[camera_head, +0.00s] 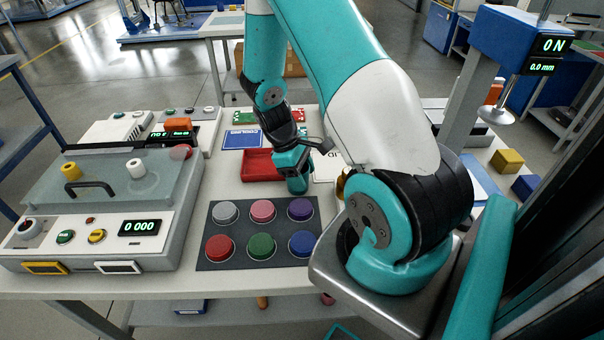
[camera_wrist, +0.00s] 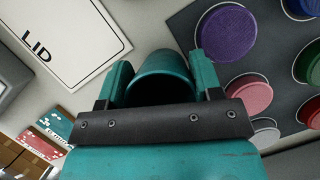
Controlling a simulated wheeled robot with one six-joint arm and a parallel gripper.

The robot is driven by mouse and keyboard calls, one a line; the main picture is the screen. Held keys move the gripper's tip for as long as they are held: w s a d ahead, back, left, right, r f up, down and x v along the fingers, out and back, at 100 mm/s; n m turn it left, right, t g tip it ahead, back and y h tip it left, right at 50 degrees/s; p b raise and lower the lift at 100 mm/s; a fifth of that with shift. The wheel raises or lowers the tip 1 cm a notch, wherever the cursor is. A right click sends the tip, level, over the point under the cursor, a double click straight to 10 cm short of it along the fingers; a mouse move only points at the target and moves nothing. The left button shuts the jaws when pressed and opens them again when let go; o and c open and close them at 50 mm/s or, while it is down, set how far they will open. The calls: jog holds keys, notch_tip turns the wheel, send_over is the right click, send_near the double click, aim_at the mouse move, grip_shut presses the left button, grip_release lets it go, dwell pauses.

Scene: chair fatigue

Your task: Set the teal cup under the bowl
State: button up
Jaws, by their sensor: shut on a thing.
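My gripper (camera_head: 291,160) is shut on the teal cup (camera_head: 298,183), which hangs below the fingers beyond the dark pad. In the wrist view my gripper (camera_wrist: 162,85) has one teal finger on each side of the cup (camera_wrist: 163,68). The cup's lower part is hidden by the dark finger bar there. I cannot make out a bowl for certain. A silver round dish-like piece (camera_head: 490,114) hangs under the blue head of a machine at the upper right.
A dark pad (camera_head: 207,250) with several coloured round pieces lies in front of the cup. A red tray (camera_head: 262,165) is left of it. A white sheet marked LID (camera_wrist: 70,30) lies beside it. A grey glass-topped machine (camera_head: 100,230) fills the left; a yellow block (camera_head: 507,161) is at right.

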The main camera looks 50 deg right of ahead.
jog(key=shift+f, duration=0.2)
jog(key=o, duration=0.9)
jog(key=shift+r, duration=0.1)
